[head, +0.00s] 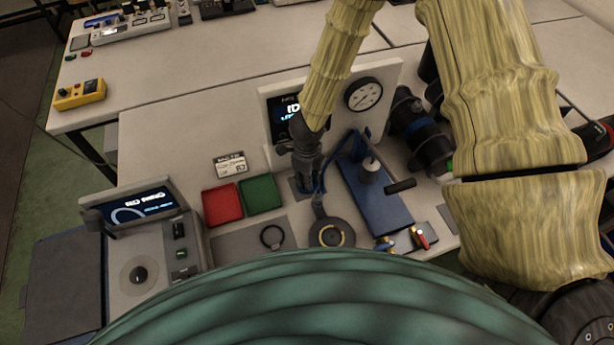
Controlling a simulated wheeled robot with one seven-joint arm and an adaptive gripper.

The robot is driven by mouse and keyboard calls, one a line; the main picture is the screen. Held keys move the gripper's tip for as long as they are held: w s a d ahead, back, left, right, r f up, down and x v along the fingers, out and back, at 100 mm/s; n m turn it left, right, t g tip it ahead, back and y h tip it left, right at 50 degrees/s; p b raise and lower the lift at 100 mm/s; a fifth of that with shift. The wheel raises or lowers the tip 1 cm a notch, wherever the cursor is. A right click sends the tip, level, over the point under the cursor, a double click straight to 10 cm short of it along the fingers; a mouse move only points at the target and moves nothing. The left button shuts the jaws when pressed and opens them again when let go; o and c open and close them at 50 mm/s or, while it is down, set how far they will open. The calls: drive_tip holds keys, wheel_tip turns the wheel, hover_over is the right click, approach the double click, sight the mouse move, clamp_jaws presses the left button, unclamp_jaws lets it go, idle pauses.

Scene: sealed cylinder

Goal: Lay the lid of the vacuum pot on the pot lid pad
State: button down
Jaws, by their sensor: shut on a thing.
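My gripper (312,182) points down over the bench, left of the blue plate. It is shut on a small dark thing just under its fingers, probably the lid, but its outline is hard to make out. A dark round body with a gold ring (331,235) sits just below it in the picture, seemingly the vacuum pot; I cannot tell whether the held thing touches it. A small grey patch (297,190) shows partly behind my gripper and may be the pot lid pad.
A grey mat (225,247) bears a black ring (272,237). Red (222,204) and green (260,194) trays stand behind it. A blue plate (392,216) carries a post at right. A panel with a gauge (364,93) rises behind. Small valves (424,236) sit in front.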

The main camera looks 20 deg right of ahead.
drive_tip(key=c, duration=1.1)
unclamp_jaws()
drive_tip(key=shift+c, duration=0.2)
drive_tip(key=shift+o, duration=0.3)
drive_tip(key=o, duration=0.3)
drive_tip(key=shift+r, duration=0.1)
drive_tip(key=shift+r+p, duration=2.15)
drive_tip(key=shift+p, duration=0.1)
drive_tip(key=shift+s, duration=0.1)
